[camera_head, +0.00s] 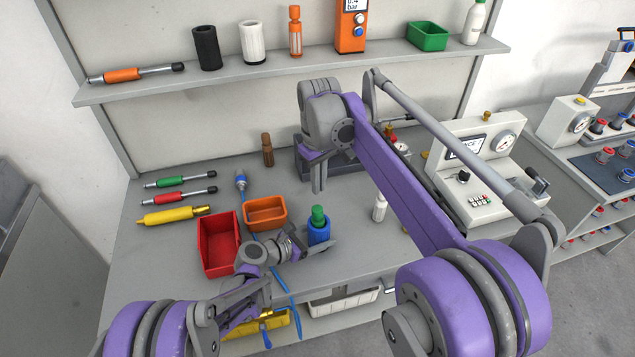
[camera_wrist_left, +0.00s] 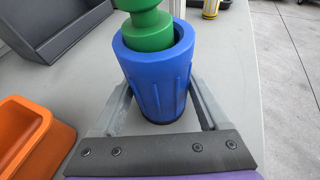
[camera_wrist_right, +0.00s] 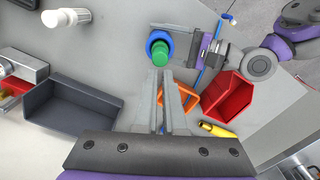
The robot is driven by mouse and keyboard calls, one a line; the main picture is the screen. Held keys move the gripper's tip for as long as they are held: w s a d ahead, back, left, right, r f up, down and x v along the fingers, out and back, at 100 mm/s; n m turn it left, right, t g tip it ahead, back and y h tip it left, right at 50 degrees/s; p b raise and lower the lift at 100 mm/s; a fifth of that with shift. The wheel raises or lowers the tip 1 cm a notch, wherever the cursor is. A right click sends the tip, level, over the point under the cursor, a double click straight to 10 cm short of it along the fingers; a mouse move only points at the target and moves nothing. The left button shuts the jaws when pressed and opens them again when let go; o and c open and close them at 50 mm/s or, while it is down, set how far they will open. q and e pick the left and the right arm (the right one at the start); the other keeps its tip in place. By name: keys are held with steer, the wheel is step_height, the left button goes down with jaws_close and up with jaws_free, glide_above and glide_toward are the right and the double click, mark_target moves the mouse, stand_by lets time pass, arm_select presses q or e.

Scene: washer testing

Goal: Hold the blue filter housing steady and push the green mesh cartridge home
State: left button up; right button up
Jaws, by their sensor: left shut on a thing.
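The blue filter housing (camera_head: 319,233) stands upright on the bench. My left gripper (camera_head: 316,246) is shut on it low down, with one finger on each side, as the left wrist view shows on the housing (camera_wrist_left: 158,80). The green mesh cartridge (camera_head: 318,214) sits in the housing's open top and sticks up above the rim; how deep it reaches is hidden. My right gripper (camera_head: 318,180) points down, above and behind the housing. In the right wrist view its fingers (camera_wrist_right: 163,76) are together and empty, apart from the cartridge (camera_wrist_right: 160,54).
A red bin (camera_head: 220,262) and an orange bin (camera_head: 265,213) stand left of the housing. A dark grey tray (camera_head: 345,166) is at the back, and a white bottle (camera_head: 379,208) stands to the right. A blue hose (camera_head: 277,268) runs past the left gripper.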

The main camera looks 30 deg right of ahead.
mark_target(317, 208)
steer(key=n, duration=0.6)
steer(key=shift+w+f+n, duration=0.15)
steer(key=shift+n, duration=0.25)
jaws_close()
steer(key=n, duration=0.6)
steer(key=shift+w+a+f, duration=0.1)
steer(key=shift+f, duration=0.05)
steer(key=shift+f+n, duration=0.3)
steer(key=shift+f, duration=1.3)
steer(key=shift+f, duration=0.1)
steer(key=shift+f, duration=1.55)
steer(key=shift+r, duration=3)
steer(key=shift+f, duration=1.6)
steer(key=shift+f, duration=0.2)
